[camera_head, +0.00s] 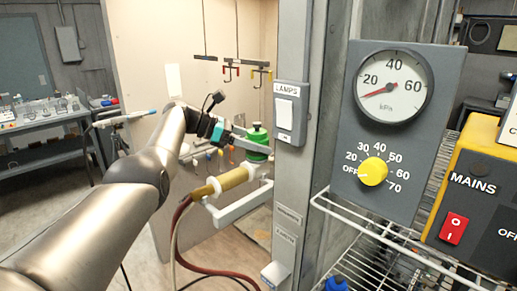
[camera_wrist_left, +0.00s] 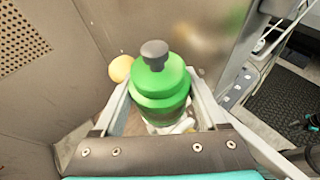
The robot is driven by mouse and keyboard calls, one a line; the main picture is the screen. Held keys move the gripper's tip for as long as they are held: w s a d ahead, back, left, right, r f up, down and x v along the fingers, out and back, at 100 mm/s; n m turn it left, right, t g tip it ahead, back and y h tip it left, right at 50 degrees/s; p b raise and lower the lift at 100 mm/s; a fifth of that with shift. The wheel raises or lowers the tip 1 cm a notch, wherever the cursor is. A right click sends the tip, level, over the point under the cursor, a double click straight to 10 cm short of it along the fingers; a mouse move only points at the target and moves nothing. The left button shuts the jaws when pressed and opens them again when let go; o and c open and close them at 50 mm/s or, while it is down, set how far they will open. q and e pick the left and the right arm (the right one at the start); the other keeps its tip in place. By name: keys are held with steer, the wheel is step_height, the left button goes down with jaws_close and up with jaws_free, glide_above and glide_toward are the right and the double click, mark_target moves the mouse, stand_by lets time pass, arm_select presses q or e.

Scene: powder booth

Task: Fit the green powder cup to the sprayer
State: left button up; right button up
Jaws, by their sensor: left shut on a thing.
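The green powder cup (camera_head: 257,134) is upright, with a dark knob on its lid. My left gripper (camera_head: 252,146) is shut on it, with one finger on each side of the cup (camera_wrist_left: 160,88) in the left wrist view. The sprayer (camera_head: 232,179), with a tan-yellow body and a red-brown hose, lies in a white holder (camera_head: 240,206) just below the cup. The cup's bottom is close over the sprayer's front end; I cannot tell whether they touch. In the left wrist view the cup hides most of what is beneath it. My right gripper is not in view.
A grey post with a lamps switch (camera_head: 288,108) stands just right of the cup. A gauge panel (camera_head: 398,125), a wire shelf (camera_head: 385,235) and a yellow mains box (camera_head: 470,190) fill the right. Small hooks (camera_head: 232,68) hang behind. A workbench (camera_head: 45,135) is far left.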

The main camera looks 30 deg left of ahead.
arm_select(q)
steer(key=shift+f, duration=0.1)
steer(key=o, duration=1.2)
